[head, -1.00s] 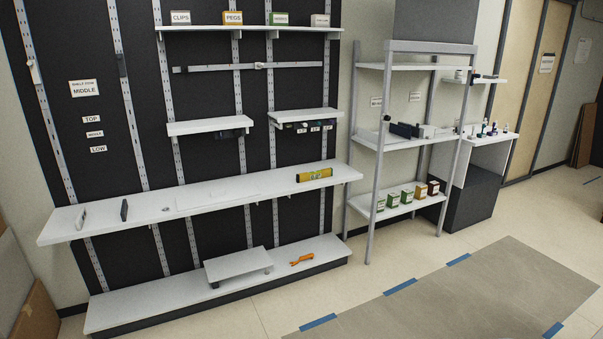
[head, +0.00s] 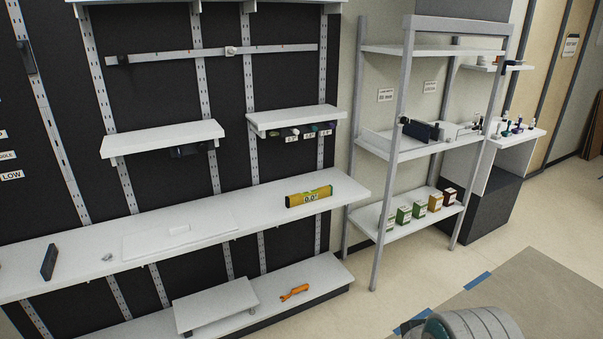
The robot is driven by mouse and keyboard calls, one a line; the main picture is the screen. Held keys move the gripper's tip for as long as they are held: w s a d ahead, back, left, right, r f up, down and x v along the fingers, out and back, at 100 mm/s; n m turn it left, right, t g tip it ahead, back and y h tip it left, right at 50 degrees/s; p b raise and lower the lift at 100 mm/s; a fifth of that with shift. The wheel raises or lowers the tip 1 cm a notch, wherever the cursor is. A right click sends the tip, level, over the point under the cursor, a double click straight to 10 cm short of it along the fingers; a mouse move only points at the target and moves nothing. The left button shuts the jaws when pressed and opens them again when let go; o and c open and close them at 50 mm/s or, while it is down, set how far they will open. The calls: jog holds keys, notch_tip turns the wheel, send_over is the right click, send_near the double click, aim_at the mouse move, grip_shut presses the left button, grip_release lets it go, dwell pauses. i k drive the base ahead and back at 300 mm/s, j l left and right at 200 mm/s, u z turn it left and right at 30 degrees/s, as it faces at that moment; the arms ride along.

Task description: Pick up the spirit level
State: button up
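The spirit level (head: 309,197) is a yellow bar with dark markings and a display reading that looks like 0.0. It lies near the right end of the long white middle shelf (head: 80,243), along the shelf's length and apart from other items. Nothing covers it. A grey, rounded, ridged part, likely of my arm, shows at the bottom right edge, well away from the level. My gripper's fingers are not visible.
A small shelf (head: 295,117) hangs above the level. An orange tool (head: 294,292) lies below. A grey rack (head: 400,150) stands to the right. Floor at right is clear.

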aim_at(324, 191)
jog(key=i+z, duration=0.1)
jog(key=i, duration=0.7)
jog(key=i+j+z, duration=0.15)
jog(key=i, duration=0.6)
jog(key=i+j+z, duration=0.25)
jog(key=i, duration=0.2)
jog(key=i+j+z, duration=0.3)
jog(key=i, duration=0.15)
jog(key=l, duration=0.1)
